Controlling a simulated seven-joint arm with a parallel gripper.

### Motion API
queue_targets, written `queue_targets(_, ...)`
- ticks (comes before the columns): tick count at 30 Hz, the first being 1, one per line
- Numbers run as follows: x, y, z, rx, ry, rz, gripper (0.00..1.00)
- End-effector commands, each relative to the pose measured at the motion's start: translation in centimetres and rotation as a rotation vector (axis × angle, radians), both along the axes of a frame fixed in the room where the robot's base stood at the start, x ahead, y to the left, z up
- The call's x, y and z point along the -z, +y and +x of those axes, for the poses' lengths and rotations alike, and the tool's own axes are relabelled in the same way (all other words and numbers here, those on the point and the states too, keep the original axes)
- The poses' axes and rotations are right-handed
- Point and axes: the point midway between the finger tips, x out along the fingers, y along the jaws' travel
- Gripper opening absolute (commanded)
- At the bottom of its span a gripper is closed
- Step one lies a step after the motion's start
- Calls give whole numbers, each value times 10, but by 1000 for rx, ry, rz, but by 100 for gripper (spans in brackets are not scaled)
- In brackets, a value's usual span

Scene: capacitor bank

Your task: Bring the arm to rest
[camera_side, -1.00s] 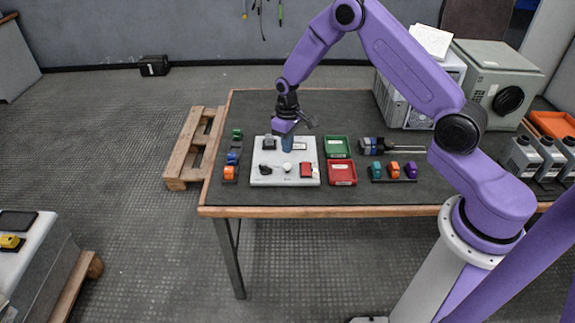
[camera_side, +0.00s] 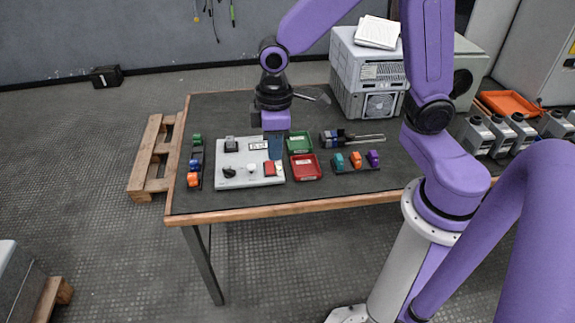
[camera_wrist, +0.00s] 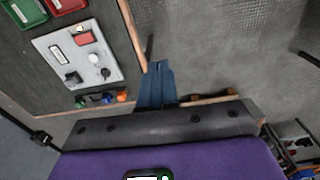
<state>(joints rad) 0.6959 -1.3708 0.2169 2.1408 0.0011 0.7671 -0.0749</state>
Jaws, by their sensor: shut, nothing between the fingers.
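My gripper (camera_side: 275,150) hangs from the purple arm in the side view, with its blue fingers pointing down. The fingers are together and hold nothing. They show in front of the right part of the white board (camera_side: 232,182), and their exact height is hard to tell. In the wrist view the shut blue fingers (camera_wrist: 157,84) stand clear of the board (camera_wrist: 107,64), which lies at the upper left. The fingertips there line up with floor and table edge. The board carries a red block, a white knob and dark parts.
A green tray (camera_side: 299,138) and a red tray (camera_side: 315,174) lie right of the board. Coloured parts stand in rows on both sides. A grey cabinet (camera_side: 345,72), an orange bin (camera_side: 510,98) and grey bottles (camera_side: 476,139) stand at the right. Table space behind the board is clear.

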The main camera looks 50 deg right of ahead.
Motion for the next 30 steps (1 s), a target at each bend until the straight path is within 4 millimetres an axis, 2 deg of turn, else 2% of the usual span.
queue_targets(1, -9, 0, -20, -39, -6, 4, 0)
queue_targets(6, -30, -10, -85, -161, -7, 8, 0)
queue_targets(9, -37, -21, -119, -227, -8, 10, 0)
queue_targets(13, -41, -36, -151, -296, -8, 12, 0)
queue_targets(19, -42, -48, -172, -345, -6, 12, 0)
queue_targets(30, -43, -49, -174, -349, -7, 12, 0)
